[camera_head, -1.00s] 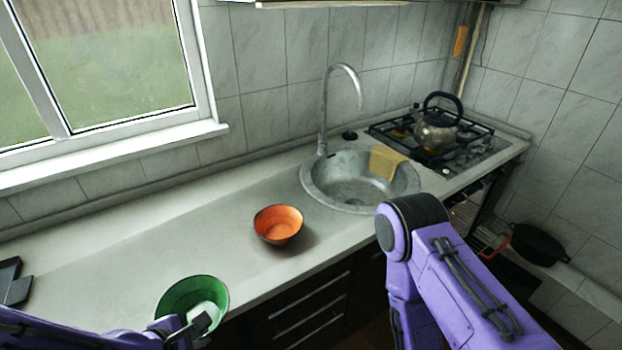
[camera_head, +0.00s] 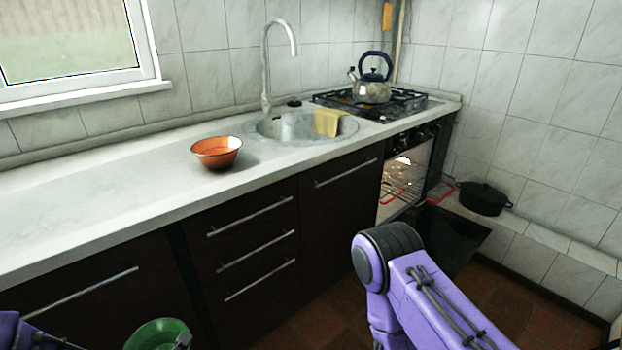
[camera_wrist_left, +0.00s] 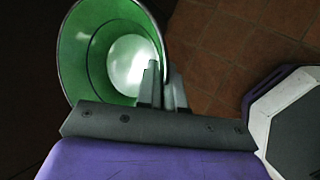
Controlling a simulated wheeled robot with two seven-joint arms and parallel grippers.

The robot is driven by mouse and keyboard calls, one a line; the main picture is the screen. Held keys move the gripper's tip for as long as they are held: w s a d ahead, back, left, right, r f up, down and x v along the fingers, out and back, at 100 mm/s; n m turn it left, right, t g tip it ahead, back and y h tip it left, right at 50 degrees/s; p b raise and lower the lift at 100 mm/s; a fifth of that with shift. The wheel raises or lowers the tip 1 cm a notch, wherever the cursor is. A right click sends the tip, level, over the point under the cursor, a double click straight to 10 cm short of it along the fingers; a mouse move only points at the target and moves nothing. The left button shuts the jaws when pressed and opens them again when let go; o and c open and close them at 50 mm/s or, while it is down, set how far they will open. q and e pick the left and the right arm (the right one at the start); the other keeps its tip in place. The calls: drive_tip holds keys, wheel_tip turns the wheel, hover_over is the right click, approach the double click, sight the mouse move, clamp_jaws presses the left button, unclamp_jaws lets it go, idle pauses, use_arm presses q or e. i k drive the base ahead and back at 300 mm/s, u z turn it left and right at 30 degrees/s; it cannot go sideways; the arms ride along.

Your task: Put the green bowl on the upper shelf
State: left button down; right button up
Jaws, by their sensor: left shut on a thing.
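The green bowl (camera_head: 158,333) is at the bottom edge of the head view, partly cut off, in front of the dark cabinets and away from the counter. It also shows in the left wrist view (camera_wrist_left: 88,65), with a pale inner bottom. My left gripper (camera_wrist_left: 165,85) is shut on the bowl's rim, with brown floor tiles below. In the head view this gripper (camera_head: 183,341) is only partly seen beside the bowl. My right arm shows at the lower right, but its gripper is out of view. No upper shelf is in view.
An orange bowl (camera_head: 217,152) stands on the counter (camera_head: 90,200), left of the sink (camera_head: 285,127). A yellow cloth (camera_head: 328,122) hangs in the sink. A kettle (camera_head: 371,88) stands on the stove. A black pot (camera_head: 483,199) sits on a low ledge at right. The tiled floor ahead looks clear.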

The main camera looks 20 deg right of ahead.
sight(406, 183)
drive_tip(key=z, duration=1.95)
drive_tip(key=i, duration=2.75)
drive_tip(key=u, duration=0.15)
